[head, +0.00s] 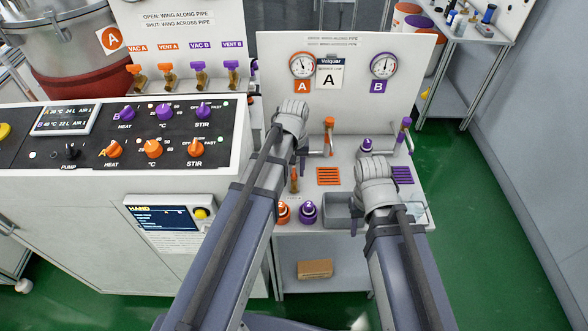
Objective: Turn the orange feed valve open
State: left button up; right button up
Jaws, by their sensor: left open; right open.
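The orange feed valve appears to be the orange-handled valve (329,123) on the white bench, in front of the panel with gauges A and B. Its handle stands roughly upright above a grey pipe; I cannot tell whether it lies along or across the pipe. My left gripper (291,112) is at the end of the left arm, a little left of this valve and apart from it in the picture. My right gripper (375,170) is over the bench, below and right of the valve. Both are open with nothing seen in them; my wrists mostly hide their fingers.
A matching purple-handled valve (406,124) stands to the right. Orange and purple grates (328,176), a grey tray (338,211) and small orange and purple capped pots (308,212) are on the bench. The control console (120,140) with orange and purple knobs borders the left.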

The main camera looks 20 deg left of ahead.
aim_at(294, 172)
pick_arm(q)
jog(key=shift+r, duration=0.15)
notch_tip(294, 172, up, 8)
jog(key=p, duration=0.7)
jog(key=shift+f+p, duration=0.2)
jog(key=shift+p, duration=0.2)
jog(key=s+d+m+y, duration=0.1)
jog(key=s+d+m, duration=0.6)
jog(key=s+d, duration=0.3)
jog(key=s, duration=0.4)
jog(key=shift+s+d, duration=0.25)
jog(key=shift+d, duration=0.15)
